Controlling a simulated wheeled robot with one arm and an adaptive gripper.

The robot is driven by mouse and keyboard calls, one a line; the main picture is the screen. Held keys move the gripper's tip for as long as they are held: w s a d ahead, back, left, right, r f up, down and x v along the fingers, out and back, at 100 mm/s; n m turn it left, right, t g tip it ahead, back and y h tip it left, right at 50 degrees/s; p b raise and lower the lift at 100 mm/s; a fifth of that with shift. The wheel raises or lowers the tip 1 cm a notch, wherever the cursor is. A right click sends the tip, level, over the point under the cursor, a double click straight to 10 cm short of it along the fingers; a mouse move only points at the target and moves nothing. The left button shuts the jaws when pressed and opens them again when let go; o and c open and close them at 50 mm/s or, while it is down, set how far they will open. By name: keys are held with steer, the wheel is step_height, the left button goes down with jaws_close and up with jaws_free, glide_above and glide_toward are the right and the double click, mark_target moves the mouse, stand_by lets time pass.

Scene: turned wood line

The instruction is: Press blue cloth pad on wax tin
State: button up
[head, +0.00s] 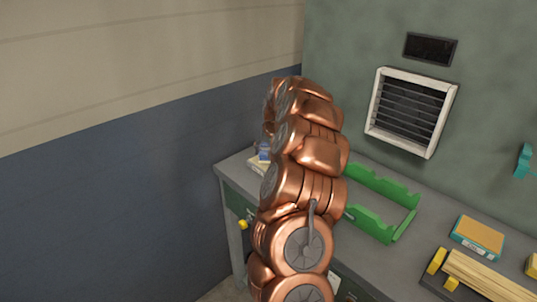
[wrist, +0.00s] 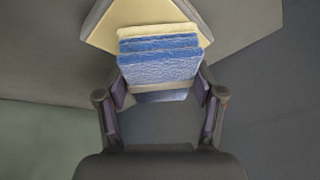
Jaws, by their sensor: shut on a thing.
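My gripper (wrist: 160,90) is shut on the blue cloth pad (wrist: 158,66), which sits between the two fingertips in the wrist view. The pad is blue with darker bands. Just beyond it is a pale yellow surface with a grey rim (wrist: 104,27), which looks like the wax tin; the pad covers part of it. I cannot tell whether they touch. In the head view, a bit of blue (head: 264,149) shows above a cream-coloured thing (head: 257,164) at the bench's left end. My arm hides the gripper there.
The grey bench (head: 232,169) runs along the green wall. A green open frame (head: 367,222) stands right of my arm. Further right are an orange-topped box (head: 478,236) and a dark tray with wooden sticks (head: 432,283). A blue and cream wall closes the left side.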

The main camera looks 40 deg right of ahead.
mark_target(266, 147)
steer(key=shift+r, duration=2.4)
